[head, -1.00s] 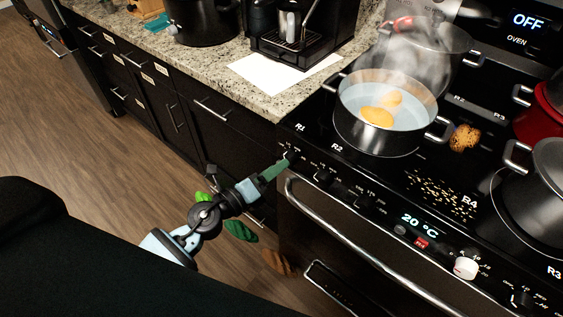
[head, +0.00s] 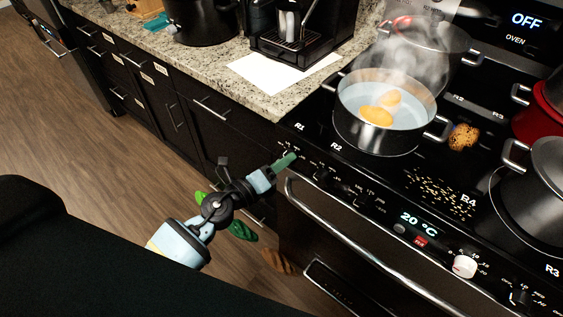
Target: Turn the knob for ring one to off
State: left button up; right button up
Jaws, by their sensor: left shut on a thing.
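The stove's front control panel has a row of black knobs below the glass top. The leftmost knob (head: 289,153), below the R1 label, is mostly hidden by the fingers of my left gripper (head: 284,161). The green fingertips are at this knob and the gripper is shut on it. The knob's pointer and setting cannot be read. Another black knob (head: 324,176) stands to its right, clear of the gripper. My right gripper is not in view.
An open steaming pot (head: 385,135) with yellow pieces in water stands on the stove. A lidded steel pot (head: 540,195) and a red pot (head: 543,115) are at the right. The oven handle (head: 350,240) runs just below the knobs. Crumbs lie on the glass.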

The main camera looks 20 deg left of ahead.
pick_arm(q)
jog(key=shift+n, duration=0.3)
jog(key=shift+n+t, duration=0.6)
jog(key=shift+n, duration=3.8)
jog(key=shift+f, duration=0.1)
jog(key=o, duration=1)
jog(key=shift+c, duration=0.2)
